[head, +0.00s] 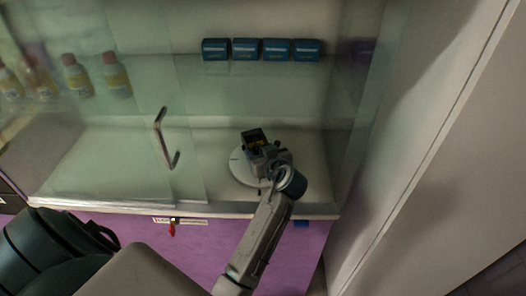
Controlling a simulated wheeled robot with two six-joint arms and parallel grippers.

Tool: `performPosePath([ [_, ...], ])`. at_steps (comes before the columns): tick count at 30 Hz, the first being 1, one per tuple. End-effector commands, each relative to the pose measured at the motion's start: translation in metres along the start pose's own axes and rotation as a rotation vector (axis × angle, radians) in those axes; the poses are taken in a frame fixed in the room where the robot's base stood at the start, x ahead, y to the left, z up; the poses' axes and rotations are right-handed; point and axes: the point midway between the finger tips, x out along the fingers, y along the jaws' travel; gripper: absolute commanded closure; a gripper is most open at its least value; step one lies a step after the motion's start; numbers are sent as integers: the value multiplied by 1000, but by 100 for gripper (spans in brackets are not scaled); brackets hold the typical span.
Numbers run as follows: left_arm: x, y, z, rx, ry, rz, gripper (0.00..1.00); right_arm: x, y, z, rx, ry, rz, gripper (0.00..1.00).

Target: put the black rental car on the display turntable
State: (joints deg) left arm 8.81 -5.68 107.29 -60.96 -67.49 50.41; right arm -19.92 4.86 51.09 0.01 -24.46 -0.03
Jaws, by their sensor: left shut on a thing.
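The black rental car (252,136) is a small dark block with yellowish marks, tilted in the picture. My left gripper (261,150) is shut on it, inside the glass cabinet. The display turntable is a round white disc (239,171) on the cabinet floor. The car and gripper overlap its far side in the picture. I cannot tell whether the car touches the disc, as the gripper and wrist hide part of both. My right gripper is out of view.
A glass door (125,150) with a metal handle (162,138) covers the cabinet's left part. My arm reaches through the open right part. Several blue boxes (246,49) and yellow-labelled bottles (77,77) stand behind. A red key-like thing (172,230) hangs at the front edge.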

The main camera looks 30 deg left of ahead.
Motion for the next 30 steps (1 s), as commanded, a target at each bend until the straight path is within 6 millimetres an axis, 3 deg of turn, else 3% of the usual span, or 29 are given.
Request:
performPosePath([
  [13, 0, 0, 2, -1, 1, 0, 66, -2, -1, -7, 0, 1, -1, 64],
  [14, 0, 0, 3, -1, 0, 0, 36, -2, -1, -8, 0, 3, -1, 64],
  [17, 0, 0, 2, -1, 0, 0, 17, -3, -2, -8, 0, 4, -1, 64],
  [30, -1, 0, -1, -1, 0, 0, 17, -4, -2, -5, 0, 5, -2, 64],
])
